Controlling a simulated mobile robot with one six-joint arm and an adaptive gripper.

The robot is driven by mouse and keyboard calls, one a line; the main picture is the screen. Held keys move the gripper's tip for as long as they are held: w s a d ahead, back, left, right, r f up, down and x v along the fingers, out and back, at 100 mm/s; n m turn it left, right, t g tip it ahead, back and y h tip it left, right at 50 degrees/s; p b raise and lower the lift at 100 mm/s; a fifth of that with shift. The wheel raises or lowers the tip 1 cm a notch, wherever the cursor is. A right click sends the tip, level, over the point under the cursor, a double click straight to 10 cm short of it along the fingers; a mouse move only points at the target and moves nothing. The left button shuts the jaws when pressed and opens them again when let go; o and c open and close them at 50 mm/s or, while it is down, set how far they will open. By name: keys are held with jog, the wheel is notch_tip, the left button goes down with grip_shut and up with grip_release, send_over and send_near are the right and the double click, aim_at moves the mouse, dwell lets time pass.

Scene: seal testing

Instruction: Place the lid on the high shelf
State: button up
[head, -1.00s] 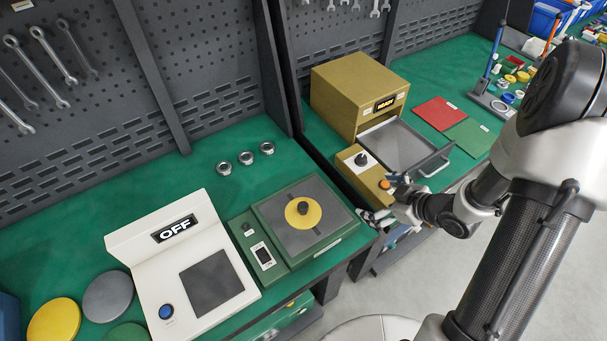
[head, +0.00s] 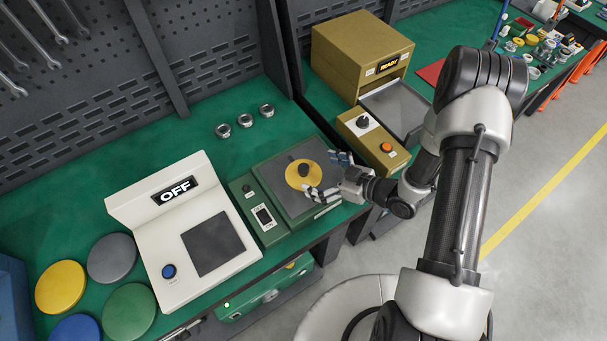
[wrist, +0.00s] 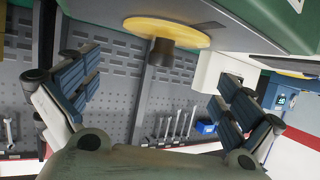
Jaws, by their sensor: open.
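The yellow round lid (head: 296,183) with a dark knob lies on the grey plate of the green device (head: 246,189) on the bench. It also shows at the top of the wrist view (wrist: 170,30), where the picture looks upside down and the knob (wrist: 161,52) points toward the gap between my fingers. My gripper (head: 329,175) is just right of the lid in the head view, fingers apart. In the wrist view my gripper (wrist: 158,98) is open, with nothing between its blue-padded fingers. I cannot make out a high shelf for certain.
A white device (head: 183,227) reading OFF stands to the left, beside several coloured discs (head: 112,259). Several metal rings (head: 245,121) lie behind the green device. A gold box (head: 357,62) reading READY, with an open grey door (head: 395,108), stands at the right.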

aim_at(303, 167)
jog(key=shift+b+x, duration=0.65)
jog(key=shift+x, duration=2.4)
jog(key=shift+s+f, duration=0.1)
jog(key=c, duration=1.2)
